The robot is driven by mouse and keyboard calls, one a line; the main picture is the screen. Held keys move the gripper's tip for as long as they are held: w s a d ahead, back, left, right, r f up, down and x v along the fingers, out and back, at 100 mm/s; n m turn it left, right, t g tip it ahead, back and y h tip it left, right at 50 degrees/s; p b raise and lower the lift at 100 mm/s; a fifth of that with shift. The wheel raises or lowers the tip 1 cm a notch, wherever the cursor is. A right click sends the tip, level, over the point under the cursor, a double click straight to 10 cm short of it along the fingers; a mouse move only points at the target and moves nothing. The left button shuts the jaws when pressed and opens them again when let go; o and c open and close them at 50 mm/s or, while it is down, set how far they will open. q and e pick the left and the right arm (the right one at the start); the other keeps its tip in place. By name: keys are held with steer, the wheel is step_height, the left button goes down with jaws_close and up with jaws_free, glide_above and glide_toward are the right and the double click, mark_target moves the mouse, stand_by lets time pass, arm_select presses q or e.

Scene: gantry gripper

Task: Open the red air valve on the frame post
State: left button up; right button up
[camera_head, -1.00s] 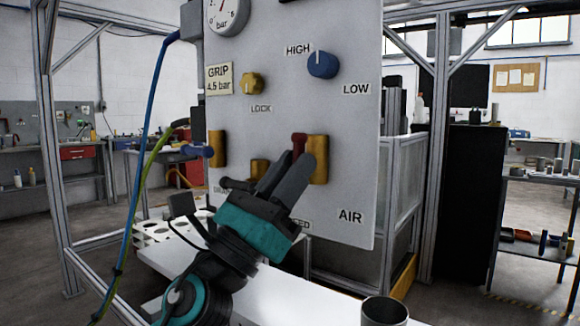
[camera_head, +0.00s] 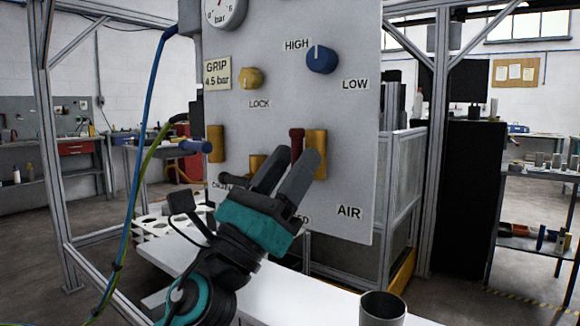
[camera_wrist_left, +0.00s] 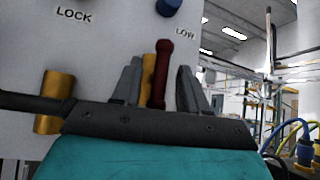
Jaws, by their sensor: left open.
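The red air valve handle (camera_head: 297,141) stands upright beside a brass valve body (camera_head: 317,154) on the grey panel, above the AIR label (camera_head: 349,212). My left gripper (camera_head: 284,168) is open in front of the panel, with its fingers pointing up toward the red handle. In the left wrist view, the red handle (camera_wrist_left: 161,74) shows between the two spread fingers (camera_wrist_left: 158,86), with the brass body just left of it. I cannot tell whether a finger touches the handle; its lower part is hidden by the gripper. My right gripper is not in view.
The panel also bears a blue HIGH/LOW knob (camera_head: 322,60), a yellow LOCK knob (camera_head: 250,78), a blue-handled valve (camera_head: 196,147) and a gauge (camera_head: 224,10). A metal cup (camera_head: 383,308) stands on the white bench (camera_head: 300,298) below. Blue and green hoses hang at left.

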arm_select(q)
steer(key=shift+f, duration=0.15)
steer(key=b+v, duration=0.4)
steer(key=v, duration=0.8)
steer(key=shift+s+a+f, duration=0.2)
steer(key=shift+a, duration=0.05)
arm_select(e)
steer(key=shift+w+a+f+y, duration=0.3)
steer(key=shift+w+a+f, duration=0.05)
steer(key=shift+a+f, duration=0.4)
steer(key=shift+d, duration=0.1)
